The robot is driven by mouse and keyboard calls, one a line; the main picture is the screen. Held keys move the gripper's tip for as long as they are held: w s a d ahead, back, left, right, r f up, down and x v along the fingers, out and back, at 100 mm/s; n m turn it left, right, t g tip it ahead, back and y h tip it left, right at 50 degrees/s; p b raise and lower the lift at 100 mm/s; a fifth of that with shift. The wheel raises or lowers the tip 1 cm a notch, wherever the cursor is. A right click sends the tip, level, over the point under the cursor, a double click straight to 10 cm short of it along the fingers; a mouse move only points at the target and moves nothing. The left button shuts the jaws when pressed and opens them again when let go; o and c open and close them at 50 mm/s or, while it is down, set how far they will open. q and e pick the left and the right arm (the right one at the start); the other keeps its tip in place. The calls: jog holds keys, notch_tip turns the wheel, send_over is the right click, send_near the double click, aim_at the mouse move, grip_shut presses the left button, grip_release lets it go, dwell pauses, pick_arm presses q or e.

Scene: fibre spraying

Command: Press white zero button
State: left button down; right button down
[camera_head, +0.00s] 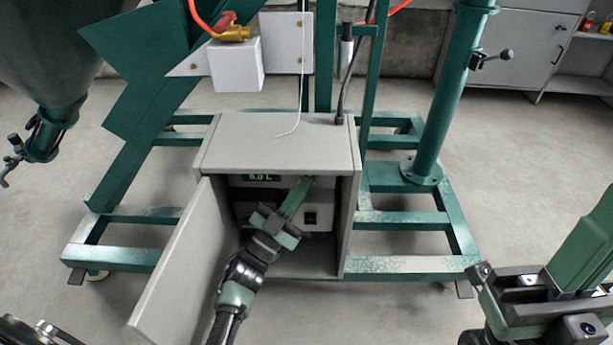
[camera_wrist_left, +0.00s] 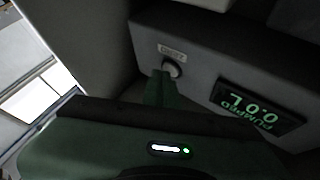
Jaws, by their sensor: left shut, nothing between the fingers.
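The white zero button (camera_wrist_left: 172,69) is a small pale round knob on the grey panel inside the open cabinet, in the left wrist view. A small label (camera_wrist_left: 172,50), too blurred to read surely, sits by it. My left gripper (camera_head: 303,184) reaches into the cabinet, shut and empty. Its green fingertips (camera_wrist_left: 160,82) are right at the button; I cannot tell whether they touch it. In the head view the gripper hides the button. My right gripper (camera_head: 585,250) is partly in view at the lower right, away from the cabinet; its opening is unclear.
The grey cabinet (camera_head: 285,145) has its door (camera_head: 175,265) swung open to the left. A black switch (camera_head: 311,218) is lower on the panel. A green steel frame (camera_head: 405,264) surrounds the cabinet.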

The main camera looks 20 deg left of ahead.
pick_arm(q)
jog(key=shift+s, duration=0.1)
jog(key=s+d+p, duration=0.2)
jog(key=s+p, duration=0.1)
jog(key=s, duration=0.3)
jog(key=shift+s, duration=0.15)
dwell(0.8)
jog(key=shift+a, duration=0.1)
dwell(0.7)
